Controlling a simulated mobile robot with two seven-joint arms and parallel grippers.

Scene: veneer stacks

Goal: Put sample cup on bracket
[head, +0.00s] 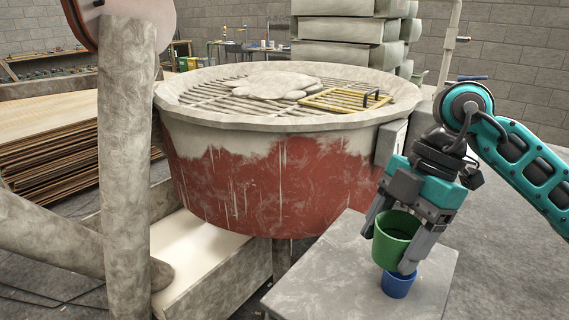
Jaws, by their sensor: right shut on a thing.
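My right gripper (391,247) is shut on a green cup (393,232), its fingers on either side of the wall. The green cup is roughly upright with its open top showing. A blue cup (398,286) shows directly below the green one, at the right of a grey flat-topped stand (335,275); I cannot tell whether the two touch. A grey box-like fitting (389,143) is on the right side of the large red and grey drum; I cannot tell whether it is the bracket. My left gripper is not in view.
The drum (240,185) fills the middle, with a grating, a pale sack (272,84) and a yellow-framed hatch (345,99) on top. Thick dusty pipes (127,160) stand at left. Veneer stacks (45,130) lie behind them. The grey stand's left part is clear.

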